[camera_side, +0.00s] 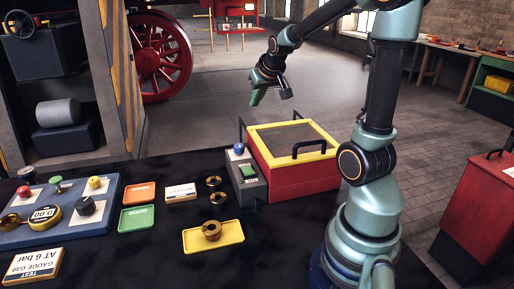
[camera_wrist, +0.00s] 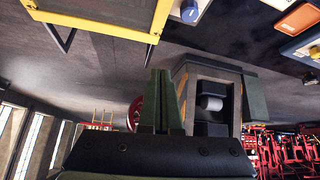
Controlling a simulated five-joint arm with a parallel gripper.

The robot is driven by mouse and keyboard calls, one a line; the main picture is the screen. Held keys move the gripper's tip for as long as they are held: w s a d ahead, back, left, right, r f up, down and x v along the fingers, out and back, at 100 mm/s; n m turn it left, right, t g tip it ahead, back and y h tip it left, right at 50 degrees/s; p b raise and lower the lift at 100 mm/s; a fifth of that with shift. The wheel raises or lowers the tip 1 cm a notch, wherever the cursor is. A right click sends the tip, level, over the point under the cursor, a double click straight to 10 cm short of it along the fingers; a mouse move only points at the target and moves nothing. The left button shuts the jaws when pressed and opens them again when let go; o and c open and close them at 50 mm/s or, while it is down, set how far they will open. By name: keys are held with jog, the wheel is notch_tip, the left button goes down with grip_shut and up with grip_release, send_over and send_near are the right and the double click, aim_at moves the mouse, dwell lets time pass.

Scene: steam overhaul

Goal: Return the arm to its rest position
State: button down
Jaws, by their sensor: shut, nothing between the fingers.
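My gripper (camera_side: 257,97) is raised in the air above and behind the red box with the yellow-framed lid. Its green fingers are shut with nothing between them, and they also show in the wrist view (camera_wrist: 162,100). The gripper is apart from the bench and touches nothing. My arm rises from its base at the right of the dark bench and bends over to the left at the top.
The red box (camera_side: 293,182) with black handles stands near my base, beside a grey block (camera_side: 249,187) with a blue knob. A brass part sits on the yellow tray (camera_side: 186,239). A gauge panel (camera_side: 35,237) fills the bench's left. Air around the gripper is clear.

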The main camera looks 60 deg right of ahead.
jog(key=s+a+n+y, duration=0.2)
jog(key=s+a+n, duration=0.1)
jog(key=a, duration=1)
jog(key=s+a+r+n+y, duration=0.1)
jog(key=s+a, duration=0.4)
jog(key=a, duration=0.7)
jog(key=n+y, duration=0.1)
jog(key=n, duration=0.1)
jog(key=shift+a+r+n, duration=0.3)
jog(key=shift+a+n, duration=0.1)
